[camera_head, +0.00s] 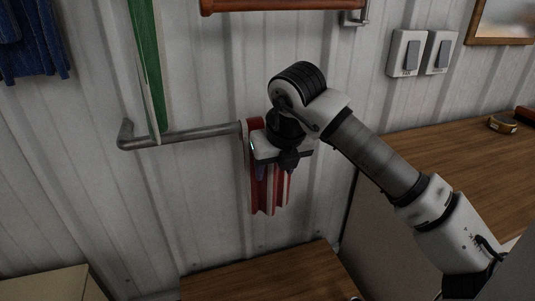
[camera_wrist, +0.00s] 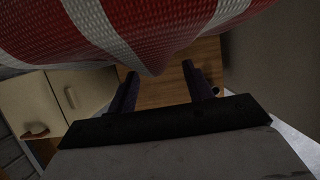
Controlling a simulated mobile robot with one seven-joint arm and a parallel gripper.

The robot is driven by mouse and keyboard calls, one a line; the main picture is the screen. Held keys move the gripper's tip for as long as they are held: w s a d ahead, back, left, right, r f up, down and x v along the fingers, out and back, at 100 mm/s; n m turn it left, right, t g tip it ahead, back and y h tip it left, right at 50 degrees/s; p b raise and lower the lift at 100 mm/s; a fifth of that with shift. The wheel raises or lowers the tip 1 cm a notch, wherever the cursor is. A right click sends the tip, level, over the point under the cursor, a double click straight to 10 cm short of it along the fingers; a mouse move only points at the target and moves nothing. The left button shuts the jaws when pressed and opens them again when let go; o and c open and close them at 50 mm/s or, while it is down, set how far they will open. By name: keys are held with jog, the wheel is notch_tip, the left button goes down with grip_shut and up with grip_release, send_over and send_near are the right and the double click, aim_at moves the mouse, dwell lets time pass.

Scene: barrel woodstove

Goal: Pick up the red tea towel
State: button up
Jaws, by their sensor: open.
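The red tea towel (camera_head: 264,190) has white stripes and hangs from a grey metal rail (camera_head: 185,135) on the wall. Its upper part is partly hidden by my arm's end in the head view. In the wrist view the towel (camera_wrist: 150,35) fills the top of the picture, very close, and its lowest fold hangs between the fingers. My gripper (camera_wrist: 160,82) is open, one dark finger on each side of that fold. I cannot tell whether either finger touches the cloth. In the head view my gripper (camera_head: 270,165) is in front of the towel, its fingers mostly hidden.
A green and white cloth (camera_head: 147,60) hangs at the rail's left. A reddish-brown bar (camera_head: 280,5) is above my arm. A wooden surface (camera_head: 270,275) lies below the towel, and a wooden counter (camera_head: 450,160) stands at right. Cream cabinet fronts (camera_wrist: 80,92) show in the wrist view.

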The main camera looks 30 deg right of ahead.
jog(key=shift+x, duration=1.2)
jog(key=c, duration=1.1)
grip_shut()
jog(key=shift+r, duration=0.2)
